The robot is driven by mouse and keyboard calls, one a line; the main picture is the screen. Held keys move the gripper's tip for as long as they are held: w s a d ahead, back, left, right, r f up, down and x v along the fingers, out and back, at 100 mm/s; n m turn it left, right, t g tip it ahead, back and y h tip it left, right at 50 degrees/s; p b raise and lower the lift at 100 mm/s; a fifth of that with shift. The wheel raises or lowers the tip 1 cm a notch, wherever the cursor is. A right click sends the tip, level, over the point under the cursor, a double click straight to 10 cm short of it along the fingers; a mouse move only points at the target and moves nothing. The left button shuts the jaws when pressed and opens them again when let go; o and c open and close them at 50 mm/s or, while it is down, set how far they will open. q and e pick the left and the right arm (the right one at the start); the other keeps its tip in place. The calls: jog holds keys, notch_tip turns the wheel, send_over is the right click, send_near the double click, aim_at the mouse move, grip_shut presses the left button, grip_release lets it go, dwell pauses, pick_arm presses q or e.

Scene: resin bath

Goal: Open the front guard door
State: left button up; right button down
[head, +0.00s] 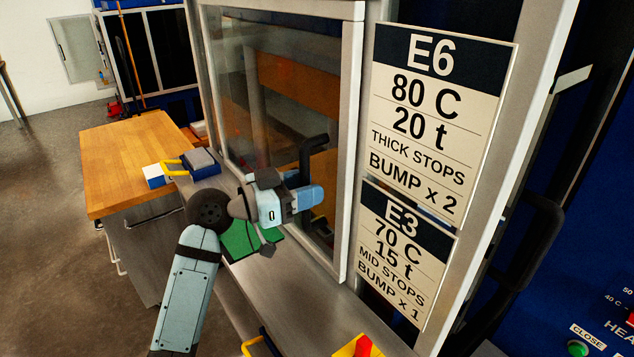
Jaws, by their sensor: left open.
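The front guard door (270,85) is a clear pane in a pale grey metal frame, in the middle of the head view. It looks shut. Its black bar handle (318,146) stands upright near the right side of the frame. My left gripper (308,196) is open at the handle's lower part, its pale blue fingertips overlapping it in the picture. I cannot tell whether they touch the handle or whether it lies between them. My right gripper is not in view.
A grey ledge (285,315) runs below the door, with a green item (240,240) partly behind my gripper. A wooden-topped bench (125,155) stands at left. Sign plates E6 (440,120) and E3 (405,250) are right of the door. A green CLOSE button (577,348) is at lower right.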

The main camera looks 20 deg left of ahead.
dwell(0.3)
pick_arm(q)
grip_shut()
